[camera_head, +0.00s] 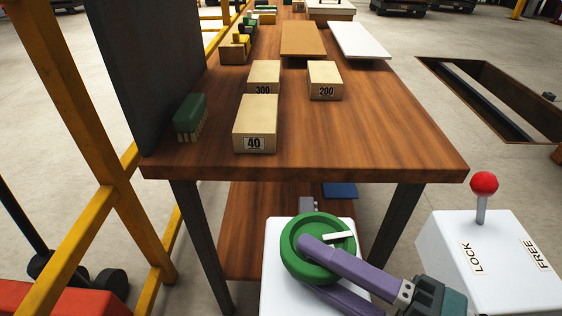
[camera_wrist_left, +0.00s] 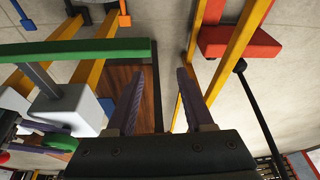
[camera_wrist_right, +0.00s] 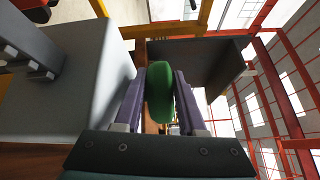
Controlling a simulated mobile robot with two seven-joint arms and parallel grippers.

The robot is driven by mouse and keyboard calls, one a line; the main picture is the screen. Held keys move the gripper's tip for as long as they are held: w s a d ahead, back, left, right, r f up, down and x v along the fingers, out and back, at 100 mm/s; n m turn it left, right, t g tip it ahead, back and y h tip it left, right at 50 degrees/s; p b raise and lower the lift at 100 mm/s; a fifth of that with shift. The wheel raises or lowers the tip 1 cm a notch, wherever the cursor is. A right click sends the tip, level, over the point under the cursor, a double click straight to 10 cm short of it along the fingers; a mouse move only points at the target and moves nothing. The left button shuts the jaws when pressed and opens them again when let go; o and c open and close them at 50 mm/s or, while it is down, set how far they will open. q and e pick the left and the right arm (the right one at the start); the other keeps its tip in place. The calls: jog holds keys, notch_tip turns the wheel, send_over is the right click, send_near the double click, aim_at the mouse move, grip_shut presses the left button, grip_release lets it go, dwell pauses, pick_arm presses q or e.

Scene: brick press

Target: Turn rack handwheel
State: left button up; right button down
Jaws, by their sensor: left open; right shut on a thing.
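The green handwheel (camera_head: 289,250) sits on top of a white pedestal (camera_head: 279,302) in front of the workbench, with a white stripe on its upper face. My right gripper (camera_head: 300,264) comes in from the lower right and is shut on the handwheel's rim. In the right wrist view the green rim (camera_wrist_right: 160,95) stands between the two purple fingers, and most of the wheel is hidden. My left gripper (camera_wrist_left: 162,76) shows in the left wrist view, with its purple fingers apart and nothing between them. It does not show in the head view.
A white box (camera_head: 505,275) labelled LOCK and FREE, with a red-knobbed lever (camera_head: 483,185), stands right of the wheel. The wooden workbench (camera_head: 390,140) behind carries numbered blocks (camera_head: 255,120) and a green brush (camera_head: 190,117). Yellow posts (camera_head: 90,110) stand at left.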

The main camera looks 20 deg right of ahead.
jog(key=c, duration=0.8)
grip_release()
jog(key=shift+o, duration=0.2)
jog(key=v, duration=1)
